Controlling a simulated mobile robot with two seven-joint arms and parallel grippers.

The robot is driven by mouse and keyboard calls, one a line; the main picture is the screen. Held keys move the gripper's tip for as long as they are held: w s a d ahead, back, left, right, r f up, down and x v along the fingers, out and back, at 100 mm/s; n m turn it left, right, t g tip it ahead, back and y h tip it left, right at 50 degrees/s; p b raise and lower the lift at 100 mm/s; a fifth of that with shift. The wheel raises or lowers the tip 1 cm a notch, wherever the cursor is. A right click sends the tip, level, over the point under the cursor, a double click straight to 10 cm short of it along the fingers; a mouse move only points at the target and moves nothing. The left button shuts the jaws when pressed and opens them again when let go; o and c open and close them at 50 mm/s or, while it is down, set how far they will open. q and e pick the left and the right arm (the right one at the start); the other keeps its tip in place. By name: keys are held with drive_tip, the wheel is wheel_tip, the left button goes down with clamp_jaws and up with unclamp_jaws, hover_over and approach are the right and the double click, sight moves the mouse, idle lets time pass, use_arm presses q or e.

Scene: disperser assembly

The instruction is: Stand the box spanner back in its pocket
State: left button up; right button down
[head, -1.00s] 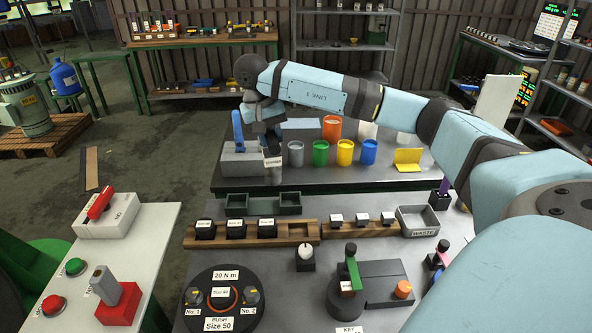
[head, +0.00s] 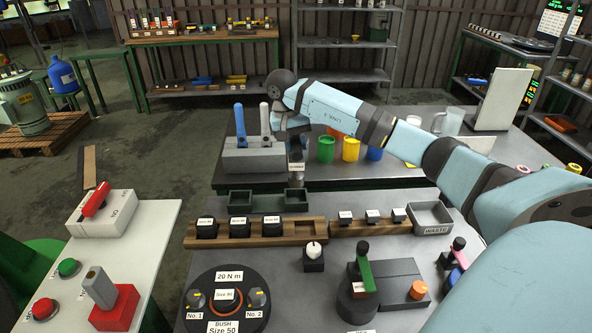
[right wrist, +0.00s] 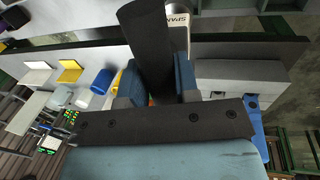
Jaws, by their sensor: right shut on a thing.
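The box spanner is a dark cylinder (head: 296,152) with a white label at its lower end. It hangs roughly upright from my right gripper (head: 291,130), right of the grey block (head: 252,160). In the right wrist view, the dark spanner (right wrist: 147,42) runs between the two blue-padded fingers (right wrist: 158,88), which are closed on it. Its label shows only partly there. The grey block also shows in that view (right wrist: 238,75), beside the gripper. I cannot make out the spanner's pocket. My left gripper is not in view.
A blue handle (head: 240,122) and a grey handle (head: 265,118) stand up from the grey block. Green (head: 326,149), yellow (head: 350,150) and blue (head: 374,153) cups stand to the right. Dark green trays (head: 241,209) and a wooden rack (head: 312,229) lie nearer.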

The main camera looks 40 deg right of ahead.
sight(296, 167)
drive_tip(key=x, duration=0.3)
drive_tip(key=shift+w+a+f, duration=0.1)
drive_tip(key=shift+w+a, duration=0.1)
drive_tip(key=shift+a, duration=0.05)
drive_tip(key=x, duration=0.3)
drive_tip(key=shift+w+a+f, duration=0.2)
drive_tip(key=shift+a+f, duration=0.05)
drive_tip(key=shift+f, duration=0.45)
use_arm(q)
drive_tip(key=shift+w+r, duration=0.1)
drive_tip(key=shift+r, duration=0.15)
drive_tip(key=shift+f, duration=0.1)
use_arm(e)
drive_tip(key=shift+f, duration=0.1)
drive_tip(key=c, duration=0.8)
unclamp_jaws()
drive_tip(key=shift+f, duration=0.1)
drive_tip(key=shift+c, duration=0.2)
